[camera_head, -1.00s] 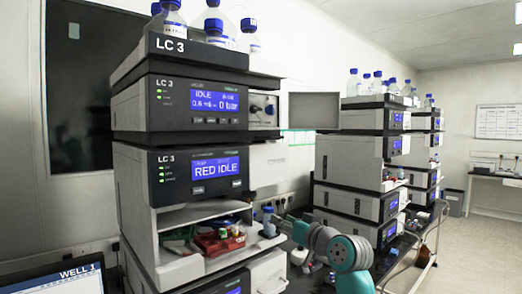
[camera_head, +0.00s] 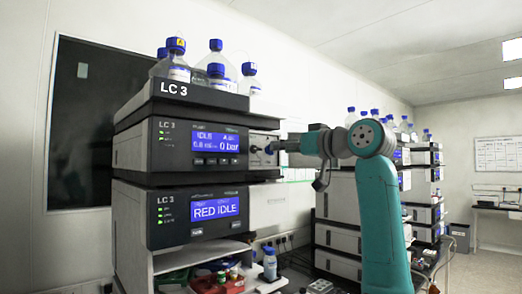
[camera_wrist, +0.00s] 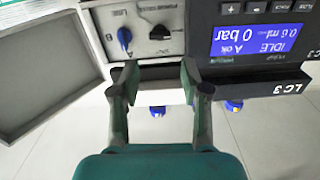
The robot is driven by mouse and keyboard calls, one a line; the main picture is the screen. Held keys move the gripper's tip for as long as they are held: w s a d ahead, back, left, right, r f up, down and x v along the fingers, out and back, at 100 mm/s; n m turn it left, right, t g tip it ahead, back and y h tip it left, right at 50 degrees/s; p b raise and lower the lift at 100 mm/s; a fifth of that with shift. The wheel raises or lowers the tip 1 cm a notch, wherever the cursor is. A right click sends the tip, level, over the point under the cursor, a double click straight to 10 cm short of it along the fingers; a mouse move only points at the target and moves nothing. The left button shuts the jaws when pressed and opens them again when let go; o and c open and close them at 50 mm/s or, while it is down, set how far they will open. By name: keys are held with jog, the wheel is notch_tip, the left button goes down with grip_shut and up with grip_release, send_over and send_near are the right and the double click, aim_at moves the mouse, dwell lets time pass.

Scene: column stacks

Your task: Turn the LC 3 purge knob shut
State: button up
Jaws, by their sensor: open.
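The LC 3 pump module (camera_head: 190,143) shows "IDLE" and 0 bar on its blue display. The small panel beside the display has two knobs. In the wrist view, which is upside down, one is blue (camera_wrist: 124,37) and the other is black (camera_wrist: 159,32). Their labels are too small to tell surely which is the purge knob.
Blue-capped bottles (camera_head: 215,68) stand on the LC 3 top tray. Other stacks (camera_head: 340,210) stand behind my arm.

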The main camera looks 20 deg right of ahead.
aim_at(258, 149)
jog(key=x, duration=0.9)
jog(key=shift+w+a, duration=0.1)
jog(key=shift+w, duration=0.2)
jog(key=shift+c, duration=0.3)
grip_shut()
